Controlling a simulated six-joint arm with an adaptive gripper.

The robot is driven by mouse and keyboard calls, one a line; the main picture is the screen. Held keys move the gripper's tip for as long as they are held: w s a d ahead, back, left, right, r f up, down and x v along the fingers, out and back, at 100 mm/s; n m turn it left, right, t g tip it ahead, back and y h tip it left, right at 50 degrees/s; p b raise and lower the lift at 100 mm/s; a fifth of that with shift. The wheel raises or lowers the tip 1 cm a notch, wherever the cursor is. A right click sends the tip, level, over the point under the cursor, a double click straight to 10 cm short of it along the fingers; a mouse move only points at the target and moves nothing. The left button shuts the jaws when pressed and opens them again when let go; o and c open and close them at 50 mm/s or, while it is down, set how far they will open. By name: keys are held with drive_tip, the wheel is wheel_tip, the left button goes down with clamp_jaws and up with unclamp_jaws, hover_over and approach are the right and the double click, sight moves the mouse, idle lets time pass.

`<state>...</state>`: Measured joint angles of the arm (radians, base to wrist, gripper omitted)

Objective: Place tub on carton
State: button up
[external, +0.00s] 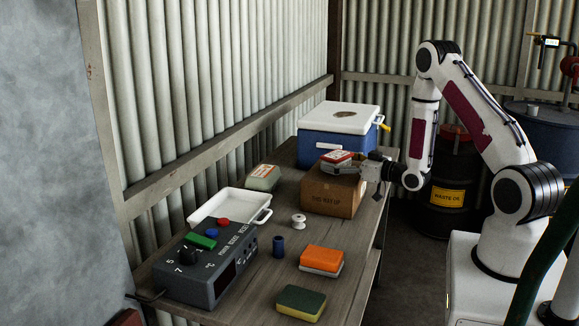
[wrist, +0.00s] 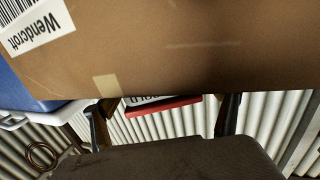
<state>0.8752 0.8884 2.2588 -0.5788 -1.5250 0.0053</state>
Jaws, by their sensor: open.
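The brown cardboard carton (external: 328,193) stands upright near the far end of the table. It fills the upper part of the wrist view (wrist: 190,45), which looks inverted. A tub with a red and white top (external: 337,157) rests on the carton's top; its red edge also shows in the wrist view (wrist: 160,107), between the fingers. My gripper (external: 364,168) is open at the tub's right side, low over the carton top. Its fingers show apart in the wrist view (wrist: 163,117). Whether they touch the tub is unclear.
A blue cooler with a white lid (external: 340,117) stands just behind the carton. A pale green pack with a red label (external: 262,178), white tray (external: 262,216), control box (external: 208,262), spool (external: 298,220), blue cup (external: 278,246) and sponges (external: 322,258) occupy the table.

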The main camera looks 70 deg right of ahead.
drive_tip(key=v, duration=1.2)
drive_tip(key=shift+w, duration=0.1)
idle(0.7)
drive_tip(key=w+a+r+n+g, duration=0.1)
drive_tip(key=w, duration=0.1)
drive_tip(key=w+a+r+n+g+y, duration=0.1)
drive_tip(key=w, duration=0.1)
drive_tip(key=w+a+r+n+g, duration=0.1)
drive_tip(key=w+a, duration=0.1)
drive_tip(key=shift+w+a+r+g+y, duration=0.1)
drive_tip(key=shift+w+r+g+y, duration=0.1)
drive_tip(key=shift+g+y, duration=0.1)
drive_tip(key=s+a+r+g, duration=0.1)
drive_tip(key=a+r+g, duration=0.2)
drive_tip(key=a+r, duration=0.5)
drive_tip(key=s+a+r+g+y, duration=0.1)
drive_tip(key=s+a+r+g, duration=0.1)
drive_tip(key=s+a, duration=0.8)
drive_tip(key=s+a+r+g+y, duration=0.2)
drive_tip(key=s+a+r, duration=0.2)
drive_tip(key=s+a, duration=0.6)
drive_tip(key=shift+s+r+n, duration=0.3)
drive_tip(key=shift+s+r, duration=0.05)
